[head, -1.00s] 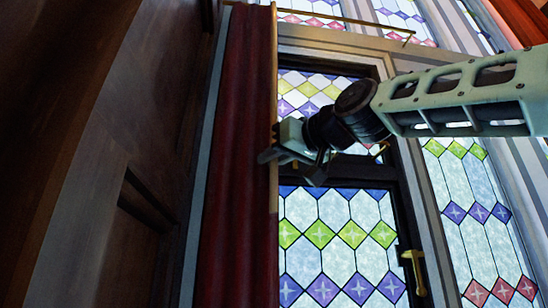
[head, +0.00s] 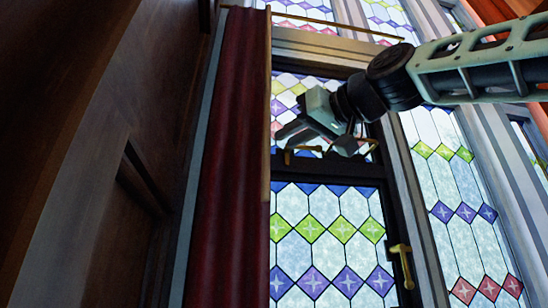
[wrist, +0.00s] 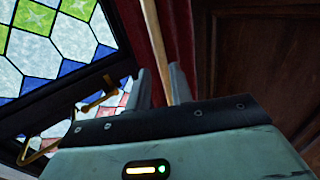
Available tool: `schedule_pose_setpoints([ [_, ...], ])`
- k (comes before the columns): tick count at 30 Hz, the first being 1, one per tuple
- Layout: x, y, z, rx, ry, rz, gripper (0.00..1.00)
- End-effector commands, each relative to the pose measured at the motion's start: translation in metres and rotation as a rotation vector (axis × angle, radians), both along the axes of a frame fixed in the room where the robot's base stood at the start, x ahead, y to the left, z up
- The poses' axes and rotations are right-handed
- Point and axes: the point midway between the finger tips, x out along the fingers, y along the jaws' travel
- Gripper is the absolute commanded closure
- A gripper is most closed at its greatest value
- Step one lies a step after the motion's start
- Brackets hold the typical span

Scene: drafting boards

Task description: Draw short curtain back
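The dark red curtain (head: 228,170) hangs at the left of the stained-glass window in the head view, gathered in vertical folds. A tan wooden strip (head: 267,100) runs along its right edge. In the wrist view the curtain (wrist: 180,35) is behind the strip (wrist: 154,40). My gripper (head: 310,138) is in front of the window, just right of the strip, with its fingers spread. In the wrist view the strip shows between the fingers of my gripper (wrist: 160,72), with gaps visible. Whether it lies within their reach or beyond them, I cannot tell.
The stained-glass window (head: 330,230) has a dark frame and a brass handle (head: 402,262). A brass rod (head: 330,22) runs across the top. A dark wood panel (head: 90,150) stands left of the curtain. Another brass bar (head: 304,149) shows by my gripper.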

Motion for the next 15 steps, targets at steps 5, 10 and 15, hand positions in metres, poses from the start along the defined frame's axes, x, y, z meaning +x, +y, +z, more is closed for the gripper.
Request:
schedule_pose_setpoints([
  [5, -0.032, -0.031, -0.004, 0.001, -0.006, -0.002, 0.78],
  [10, -0.054, -0.053, -0.003, 0.001, -0.002, 0.000, 0.78],
  [15, -0.066, -0.065, -0.001, 0.000, -0.001, 0.001, 0.78],
])
